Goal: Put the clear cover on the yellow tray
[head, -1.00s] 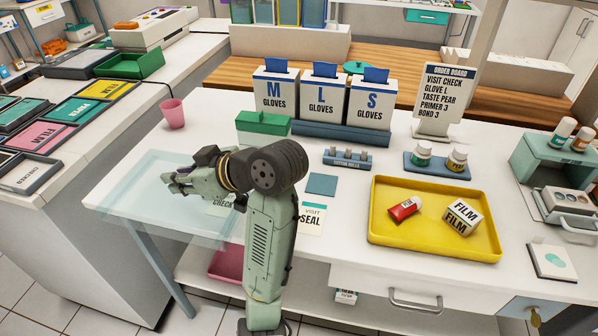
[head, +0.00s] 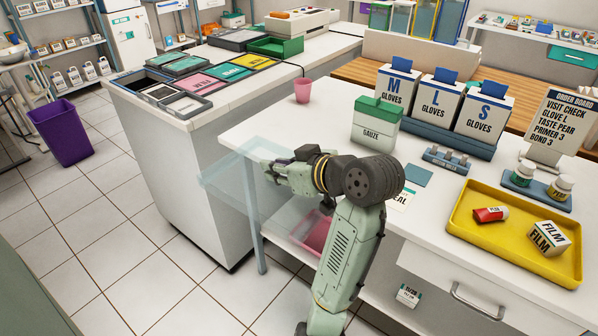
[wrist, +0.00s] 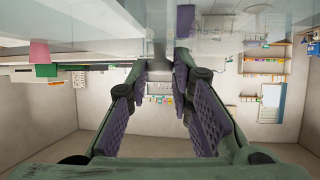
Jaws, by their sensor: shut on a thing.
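The clear cover (head: 228,182) is a see-through, pale blue sheet-like lid. My gripper (head: 275,172) is shut on it and holds it raised at the left end of the white table, partly out past the edge. In the wrist view the cover (wrist: 235,18) spans the top, with my gripper's purple-padded fingers (wrist: 162,75) below it. The exact grip point is hard to make out. The yellow tray (head: 470,232) lies on the table at the right, well apart from the cover. A red tube (head: 490,214) and a white FILM box (head: 547,238) lie in it.
Glove boxes (head: 440,103) and a green-lidded gauze box (head: 376,125) stand along the table's back. Bottles (head: 523,173) stand behind the tray. A side counter (head: 190,120) is left of the table, with open floor in front.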

